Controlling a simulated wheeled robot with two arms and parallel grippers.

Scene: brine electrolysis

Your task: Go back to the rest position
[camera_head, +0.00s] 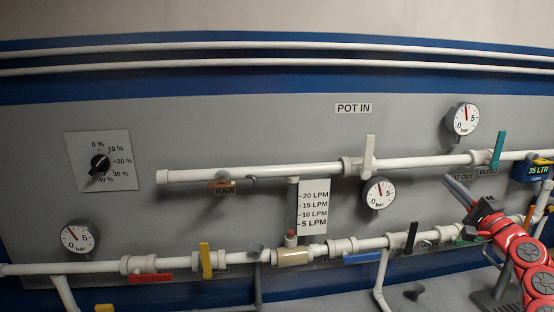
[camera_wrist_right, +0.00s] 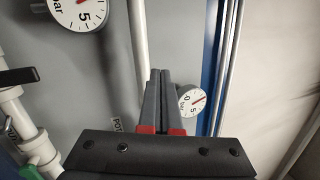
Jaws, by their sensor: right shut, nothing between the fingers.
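My right gripper (camera_head: 460,190) is at the right side of the head view, on my red arm, in front of the grey panel below the upper white pipe. It also shows in the right wrist view (camera_wrist_right: 160,75), where its two dark fingers lie together with nothing between them. Near it in the head view are a teal valve handle (camera_head: 498,150) above and a black valve handle (camera_head: 411,237) to its lower left. My left gripper is not in view.
The grey panel (camera_head: 250,120) carries white pipes, coloured valve handles and gauges, including one at the upper right (camera_head: 462,119) and one at mid-panel (camera_head: 380,193). A blue meter (camera_head: 536,170) sits at the right edge. A black knob (camera_head: 99,164) is at the left.

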